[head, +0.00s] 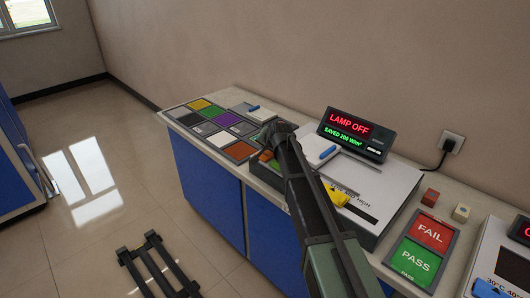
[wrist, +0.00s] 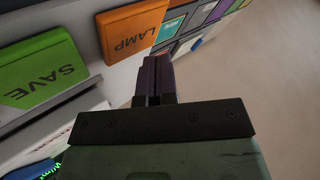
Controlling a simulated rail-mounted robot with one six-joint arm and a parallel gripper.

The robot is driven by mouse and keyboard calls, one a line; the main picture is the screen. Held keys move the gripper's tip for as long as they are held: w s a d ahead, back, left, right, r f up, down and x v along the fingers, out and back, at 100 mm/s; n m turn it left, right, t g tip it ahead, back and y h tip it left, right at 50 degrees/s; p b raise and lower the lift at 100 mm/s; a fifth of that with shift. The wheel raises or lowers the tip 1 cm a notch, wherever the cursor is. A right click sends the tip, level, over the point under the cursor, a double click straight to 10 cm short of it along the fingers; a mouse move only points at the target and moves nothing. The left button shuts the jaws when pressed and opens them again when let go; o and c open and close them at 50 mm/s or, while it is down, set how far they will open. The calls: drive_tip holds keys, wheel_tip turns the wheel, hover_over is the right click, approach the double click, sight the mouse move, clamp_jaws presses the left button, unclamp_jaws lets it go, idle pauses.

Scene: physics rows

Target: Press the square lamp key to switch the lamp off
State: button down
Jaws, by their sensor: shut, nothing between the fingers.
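The lamp key (wrist: 133,33) is an orange block marked LAMP, at the top of the wrist view. A green key (wrist: 40,72) marked SAVE is beside it at the left. My gripper (wrist: 157,62) is shut and empty, its fingertips close to the lower right edge of the lamp key in the picture. I cannot tell whether they touch it. In the head view my arm covers most of the key area and the fingertips are hidden. The display (head: 354,134) reads LAMP OFF in red and SAVED 200 W/m² in green.
A panel of coloured squares (head: 221,138) lies on the counter at the left. A FAIL/PASS board (head: 416,262) and two small blocks (head: 430,197) are at the right.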

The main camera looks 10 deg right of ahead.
sight(266, 154)
wheel_tip(266, 154, up, 6)
drive_tip(key=p, duration=0.6)
